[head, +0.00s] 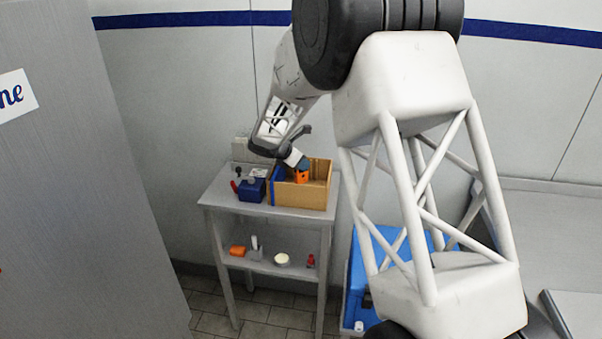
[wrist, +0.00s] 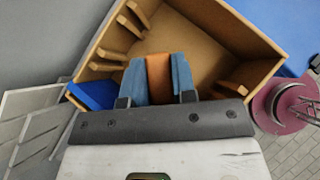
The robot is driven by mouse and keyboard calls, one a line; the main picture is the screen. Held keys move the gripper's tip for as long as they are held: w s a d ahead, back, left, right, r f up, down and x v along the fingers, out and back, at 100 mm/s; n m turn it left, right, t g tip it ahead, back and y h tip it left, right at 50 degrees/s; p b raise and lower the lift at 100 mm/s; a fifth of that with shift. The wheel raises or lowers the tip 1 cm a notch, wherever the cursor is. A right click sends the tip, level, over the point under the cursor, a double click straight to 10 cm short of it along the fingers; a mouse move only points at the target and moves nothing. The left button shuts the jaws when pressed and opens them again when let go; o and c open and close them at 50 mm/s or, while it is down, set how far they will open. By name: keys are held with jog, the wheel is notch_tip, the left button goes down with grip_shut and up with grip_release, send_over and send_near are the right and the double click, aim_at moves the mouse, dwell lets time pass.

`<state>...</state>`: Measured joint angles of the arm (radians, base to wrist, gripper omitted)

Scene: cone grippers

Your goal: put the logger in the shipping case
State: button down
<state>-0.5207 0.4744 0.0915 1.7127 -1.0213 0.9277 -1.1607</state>
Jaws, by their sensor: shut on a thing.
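The logger, an orange block (head: 302,177), is between the blue fingers of my gripper (head: 304,164). The wrist view shows the orange logger (wrist: 159,78) upright between both fingers of my gripper (wrist: 158,80), which is shut on it. The shipping case appears to be the open tan box (head: 303,197) on the table; its walls and inner ribs (wrist: 122,22) show in the wrist view. The logger is within the case's opening, between its walls. I cannot tell whether it touches the case's floor.
A dark blue box (head: 252,190) stands left of the case on the grey table (head: 217,197). The lower shelf (head: 268,267) holds an orange item (head: 237,251), a white round item (head: 282,259) and a small red item (head: 311,261). A blue container (head: 366,262) stands at the right, below.

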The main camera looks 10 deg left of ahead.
aim_at(300, 171)
jog(key=shift+f, duration=1.85)
jog(key=shift+f, duration=0.15)
jog(key=c, duration=0.9)
grip_release()
jog(key=shift+s+a+r, duration=0.1)
jog(key=shift+r, duration=0.15)
jog(key=v, duration=1.1)
jog(key=shift+s+a+r, duration=0.15)
jog(key=shift+r, duration=0.15)
